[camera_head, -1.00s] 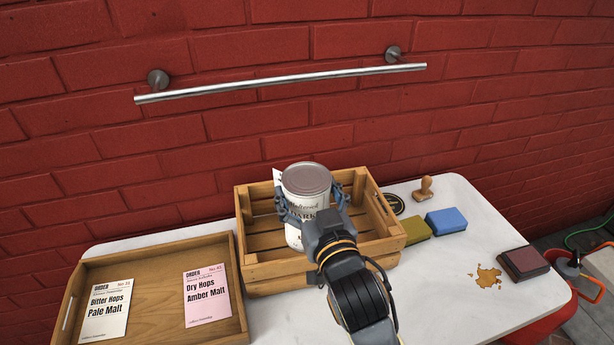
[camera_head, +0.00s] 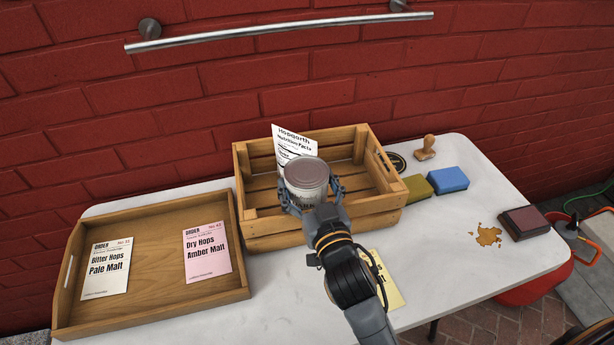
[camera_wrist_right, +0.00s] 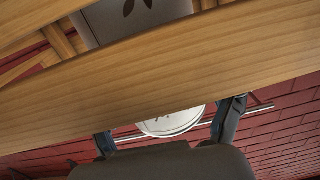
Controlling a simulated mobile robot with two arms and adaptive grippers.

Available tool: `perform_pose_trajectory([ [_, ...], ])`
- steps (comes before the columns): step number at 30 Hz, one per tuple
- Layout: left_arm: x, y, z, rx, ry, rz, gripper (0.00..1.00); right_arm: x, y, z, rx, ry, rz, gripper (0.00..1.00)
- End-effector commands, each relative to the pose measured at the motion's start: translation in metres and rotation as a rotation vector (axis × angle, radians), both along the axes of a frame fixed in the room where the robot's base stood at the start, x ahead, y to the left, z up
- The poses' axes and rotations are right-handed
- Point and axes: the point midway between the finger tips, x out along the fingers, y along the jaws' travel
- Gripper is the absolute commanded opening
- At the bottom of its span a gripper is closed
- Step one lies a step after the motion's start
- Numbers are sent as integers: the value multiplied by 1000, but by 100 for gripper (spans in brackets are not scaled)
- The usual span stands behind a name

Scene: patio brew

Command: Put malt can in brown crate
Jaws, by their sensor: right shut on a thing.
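The malt can (camera_head: 306,180), with a grey lid and pale label, is held by my right gripper (camera_head: 312,195) at the brown crate (camera_head: 318,232), a slatted wooden box on the white table. In the head view the can overlaps the crate's front part, and the gripper hides its lower end. In the right wrist view a wooden slat (camera_wrist_right: 150,85) crosses in front of the can, whose pale round end (camera_wrist_right: 170,123) shows between the fingers. I cannot tell whether the can touches the crate floor. My left gripper is out of view.
A printed card (camera_head: 292,145) stands in the crate. A wooden tray (camera_head: 150,318) with two order cards is at left. Green (camera_head: 417,188) and blue (camera_head: 447,180) blocks, a stamp (camera_head: 425,148), a dark red block (camera_head: 523,223) and a brown stain lie at right.

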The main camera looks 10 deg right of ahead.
Motion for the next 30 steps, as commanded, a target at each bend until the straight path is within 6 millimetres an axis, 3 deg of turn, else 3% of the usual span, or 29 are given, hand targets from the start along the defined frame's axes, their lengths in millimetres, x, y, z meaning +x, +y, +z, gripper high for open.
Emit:
perform_pose_trajectory([
  [1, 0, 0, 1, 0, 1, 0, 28, 0, 0, 8, 2, -18, 2, 18],
  [7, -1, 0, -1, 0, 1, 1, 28, 0, 0, 6, 3, -17, 1, 18],
  [8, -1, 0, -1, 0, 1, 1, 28, 0, 0, -1, 0, 0, 0, 85],
  [10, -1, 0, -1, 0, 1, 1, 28, 0, 0, -1, 0, 0, 0, 99],
  [23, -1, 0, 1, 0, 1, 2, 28, -1, 0, 1, 0, 0, 0, 100],
  [30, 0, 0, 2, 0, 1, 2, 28, -31, -2, 0, 2, 4, -1, 100],
])
